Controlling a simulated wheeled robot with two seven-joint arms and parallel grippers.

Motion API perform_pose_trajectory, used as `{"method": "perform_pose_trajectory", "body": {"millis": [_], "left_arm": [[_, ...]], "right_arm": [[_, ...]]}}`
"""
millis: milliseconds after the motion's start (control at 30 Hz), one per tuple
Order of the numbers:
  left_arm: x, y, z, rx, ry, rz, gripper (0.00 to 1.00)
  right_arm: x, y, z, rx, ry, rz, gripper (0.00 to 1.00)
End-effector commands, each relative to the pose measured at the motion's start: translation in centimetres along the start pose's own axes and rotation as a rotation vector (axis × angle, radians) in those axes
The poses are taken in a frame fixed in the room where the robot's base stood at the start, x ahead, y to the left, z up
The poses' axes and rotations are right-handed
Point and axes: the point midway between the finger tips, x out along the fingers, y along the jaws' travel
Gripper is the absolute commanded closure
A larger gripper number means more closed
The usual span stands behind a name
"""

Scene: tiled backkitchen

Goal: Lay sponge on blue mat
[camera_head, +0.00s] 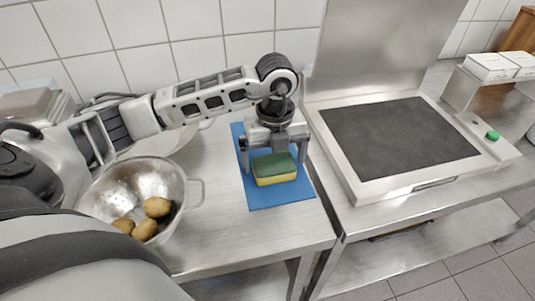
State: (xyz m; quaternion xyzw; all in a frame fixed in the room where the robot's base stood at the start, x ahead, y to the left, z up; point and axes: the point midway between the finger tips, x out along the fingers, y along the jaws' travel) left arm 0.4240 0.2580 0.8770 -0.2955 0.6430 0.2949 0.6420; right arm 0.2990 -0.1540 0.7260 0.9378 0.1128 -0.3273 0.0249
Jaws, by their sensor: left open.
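The sponge (275,170), green on top and yellow below, is at the blue mat (282,198) on the steel counter, within the mat's outline. It appears to rest flat on the mat. My left gripper (273,155) is directly above and behind the sponge, pointing down, with its fingers open on either side of it. The gripper and wrist hide the middle of the mat. Whether a finger touches the sponge I cannot tell. My right gripper is not in view.
A steel colander (118,188) with several potatoes (146,229) stands to the left on the counter. A pale bowl (177,144) sits behind it, partly hidden by my left arm. A griddle (400,140) stands to the right. White boxes (490,67) are at the far right.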

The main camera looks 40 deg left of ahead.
Motion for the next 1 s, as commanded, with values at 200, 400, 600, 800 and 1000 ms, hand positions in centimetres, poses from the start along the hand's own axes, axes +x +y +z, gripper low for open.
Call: {"method": "perform_pose_trajectory", "body": {"millis": [200,400,600,800,1000], "left_arm": [[-3.2,0.0,0.1,0.001,-0.003,-0.003,0.00],[-5.5,0.0,0.0,0.000,-0.003,-0.002,0.00],[-6.2,0.0,0.0,0.001,-0.001,-0.001,0.00],[-6.2,0.0,0.0,0.001,-0.001,0.000,0.00],[-6.4,0.0,0.0,0.001,-0.001,0.000,0.00]], "right_arm": [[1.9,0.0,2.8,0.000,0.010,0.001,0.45],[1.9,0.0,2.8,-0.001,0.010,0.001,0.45],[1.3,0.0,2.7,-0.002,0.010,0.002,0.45],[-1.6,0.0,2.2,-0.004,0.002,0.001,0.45],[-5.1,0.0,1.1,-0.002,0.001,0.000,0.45]]}}
